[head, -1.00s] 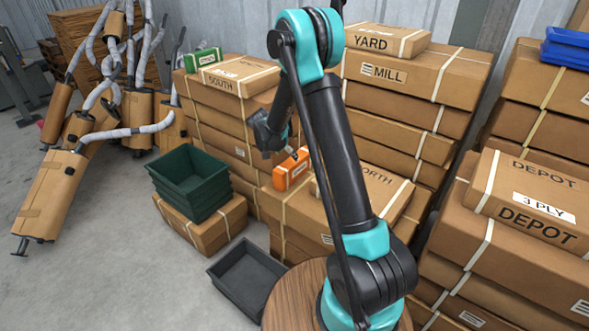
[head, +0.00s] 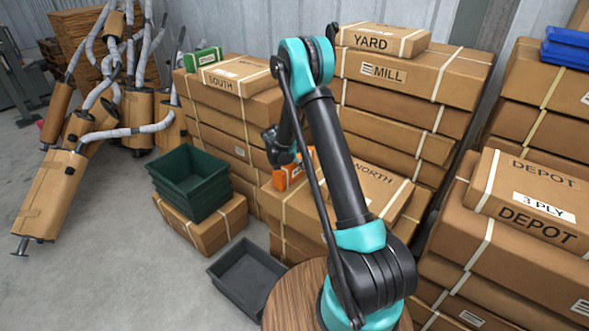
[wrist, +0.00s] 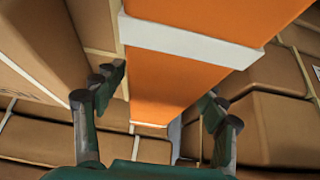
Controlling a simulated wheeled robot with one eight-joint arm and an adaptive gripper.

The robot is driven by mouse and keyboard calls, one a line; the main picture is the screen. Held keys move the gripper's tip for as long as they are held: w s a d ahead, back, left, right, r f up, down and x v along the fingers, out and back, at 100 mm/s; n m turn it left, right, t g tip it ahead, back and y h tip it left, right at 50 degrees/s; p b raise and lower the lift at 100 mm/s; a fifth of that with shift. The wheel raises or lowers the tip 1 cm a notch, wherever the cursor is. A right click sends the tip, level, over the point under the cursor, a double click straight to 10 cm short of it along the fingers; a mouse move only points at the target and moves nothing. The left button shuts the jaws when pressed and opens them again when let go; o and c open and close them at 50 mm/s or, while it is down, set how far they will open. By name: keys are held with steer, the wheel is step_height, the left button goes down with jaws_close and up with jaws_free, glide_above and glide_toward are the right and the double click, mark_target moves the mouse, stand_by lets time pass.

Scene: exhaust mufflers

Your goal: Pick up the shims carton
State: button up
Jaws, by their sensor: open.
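A taller stack with the SOUTH box (head: 240,78) and a small green carton (head: 203,58) stands close behind left. The MILL stack (head: 410,80) is behind right. Green bins (head: 190,180) stand at left.

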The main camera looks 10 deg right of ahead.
steer(key=shift+c, duration=0.4)
steer(key=c, duration=1.4)
steer(key=shift+c, duration=0.2)
steer(key=shift+r, duration=0.2)
